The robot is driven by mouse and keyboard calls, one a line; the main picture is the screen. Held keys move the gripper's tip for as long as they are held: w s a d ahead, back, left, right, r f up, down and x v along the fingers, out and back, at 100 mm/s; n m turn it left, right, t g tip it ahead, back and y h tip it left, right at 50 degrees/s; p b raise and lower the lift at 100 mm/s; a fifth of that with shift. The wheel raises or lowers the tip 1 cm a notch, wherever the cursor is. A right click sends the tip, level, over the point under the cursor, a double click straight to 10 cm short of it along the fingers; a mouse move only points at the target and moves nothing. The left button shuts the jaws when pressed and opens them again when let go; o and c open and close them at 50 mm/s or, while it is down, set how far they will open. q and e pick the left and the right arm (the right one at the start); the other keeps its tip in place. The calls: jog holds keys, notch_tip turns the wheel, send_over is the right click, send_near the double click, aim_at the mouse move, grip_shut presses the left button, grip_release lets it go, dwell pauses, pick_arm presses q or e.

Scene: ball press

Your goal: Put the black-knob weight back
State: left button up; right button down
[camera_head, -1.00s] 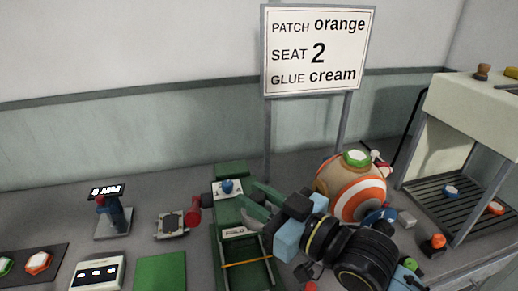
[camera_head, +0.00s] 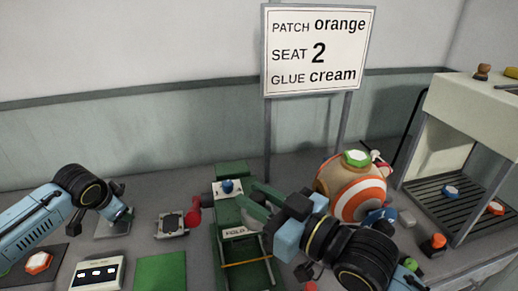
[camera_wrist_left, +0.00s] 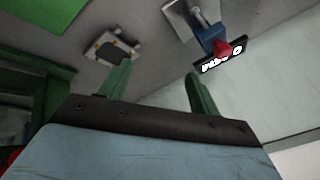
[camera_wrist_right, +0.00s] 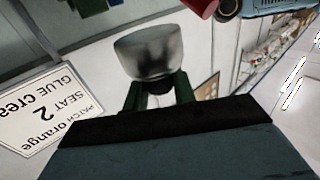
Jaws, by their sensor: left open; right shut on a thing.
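My right gripper (camera_head: 258,205) reaches in over the green press-like fixture (camera_head: 232,172) in the head view. In the right wrist view my right gripper (camera_wrist_right: 160,98) is shut on the black knob of a silver-grey, rounded metal weight (camera_wrist_right: 158,52); the fingers hide part of the knob. The weight is largely hidden in the head view. My left gripper (camera_head: 128,212) is in front of the small display stand at the left. In the left wrist view my left gripper (camera_wrist_left: 160,85) is open with nothing between its fingers, and the display stand (camera_wrist_left: 212,38) is beyond them.
A striped ball (camera_head: 350,190) with a green-and-white cap stands right of the press. A sign (camera_head: 318,50) stands behind. A slatted rack (camera_head: 450,205) is at the right. A flat grey device (camera_head: 172,224), green mat (camera_head: 161,272) and white panel (camera_head: 97,273) lie at the left.

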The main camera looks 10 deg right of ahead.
jog(key=shift+r, duration=0.1)
pick_arm(q)
jog(key=s+d+r+g+h, duration=0.1)
jog(key=d+r, duration=0.3)
jog(key=d, duration=0.3)
jog(key=s+d+r+g+h, duration=0.1)
jog(key=d+r, duration=0.4)
jog(key=d, duration=0.2)
jog(key=s+d+r+g, duration=0.1)
jog(key=d+r, duration=0.3)
jog(key=d, duration=0.3)
jog(key=shift+s+d+r+h, duration=0.3)
jog(key=shift+s+d+h, duration=0.05)
jog(key=shift+h, duration=0.05)
jog(key=s+d+r+g, duration=0.2)
jog(key=s+d+r, duration=0.6)
jog(key=d, duration=0.1)
notch_tip(320, 180, up, 5)
jog(key=m+g+y, duration=0.1)
jog(key=y, duration=0.1)
send_over(259, 196)
jog(key=shift+w, duration=0.15)
jog(key=shift+s+y, duration=0.2)
jog(key=shift+y, duration=0.1)
jog(key=shift+f, duration=0.3)
notch_tip(259, 196, down, 11)
jog(key=shift+f, duration=0.1)
jog(key=shift+c, duration=0.4)
